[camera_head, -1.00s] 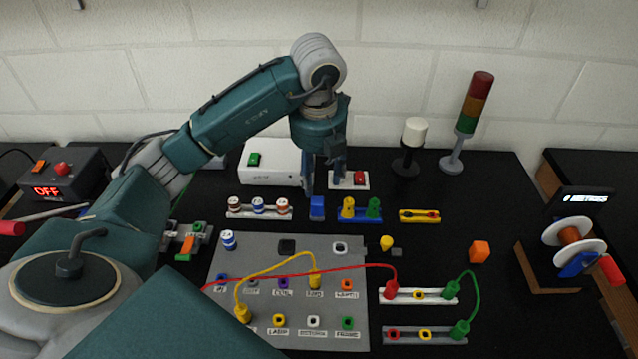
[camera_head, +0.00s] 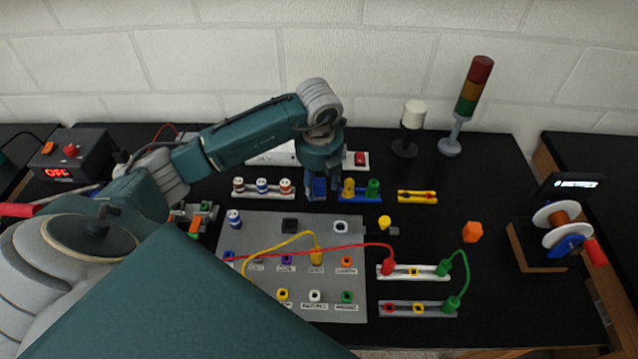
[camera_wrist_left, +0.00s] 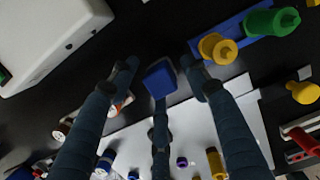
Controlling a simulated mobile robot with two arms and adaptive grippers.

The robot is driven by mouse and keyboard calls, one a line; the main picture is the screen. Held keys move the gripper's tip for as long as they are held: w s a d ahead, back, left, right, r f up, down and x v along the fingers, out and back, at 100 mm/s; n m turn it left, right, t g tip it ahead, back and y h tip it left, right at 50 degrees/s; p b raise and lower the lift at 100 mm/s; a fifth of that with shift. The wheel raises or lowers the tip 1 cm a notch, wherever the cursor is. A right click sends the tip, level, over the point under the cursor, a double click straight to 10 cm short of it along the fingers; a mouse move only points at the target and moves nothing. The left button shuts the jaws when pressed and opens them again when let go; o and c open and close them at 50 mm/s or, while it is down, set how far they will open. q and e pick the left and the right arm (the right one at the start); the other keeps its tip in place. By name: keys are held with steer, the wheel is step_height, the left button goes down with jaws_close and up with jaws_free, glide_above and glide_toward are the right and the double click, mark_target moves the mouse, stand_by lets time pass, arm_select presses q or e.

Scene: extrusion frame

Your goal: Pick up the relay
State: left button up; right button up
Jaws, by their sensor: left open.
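A small blue block (camera_head: 320,186), which I take to be the relay, stands on the black table behind the grey panel. It shows in the left wrist view (camera_wrist_left: 160,79) between the spread fingers. My left gripper (camera_head: 322,191) points down from above with its fingers around the block. The fingers are open, and the wrist view shows gaps at the block's left and right. The fingers partly hide the block in the head view. My right gripper is in neither view.
A blue rack (camera_head: 361,195) with yellow and green plugs stands close on the right. A rack (camera_head: 263,195) with several white-topped parts is on the left. A white box (camera_head: 285,153) stands behind, and the grey panel (camera_head: 262,228) with cables lies in front.

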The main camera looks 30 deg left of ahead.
arm_select(q)
steer(key=shift+c, duration=0.2)
jaws_close()
steer(key=c, duration=1.1)
jaws_free()
steer(key=shift+c, duration=0.2)
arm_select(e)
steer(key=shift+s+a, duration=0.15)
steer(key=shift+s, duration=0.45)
arm_select(q)
steer(key=shift+r, duration=0.1)
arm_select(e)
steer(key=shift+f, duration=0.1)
arm_select(q)
steer(key=shift+w+r, duration=0.25)
steer(key=shift+r, duration=0.2)
step_height(320, 180, up, 10)
steer(key=b, duration=0.3)
steer(key=shift+f, duration=0.2)
jaws_close()
step_height(320, 180, up, 8)
glide_above(320, 180)
steer(key=shift+s+r+p, duration=0.2)
steer(key=shift+r+p, duration=0.3)
steer(key=shift+r, duration=0.15)
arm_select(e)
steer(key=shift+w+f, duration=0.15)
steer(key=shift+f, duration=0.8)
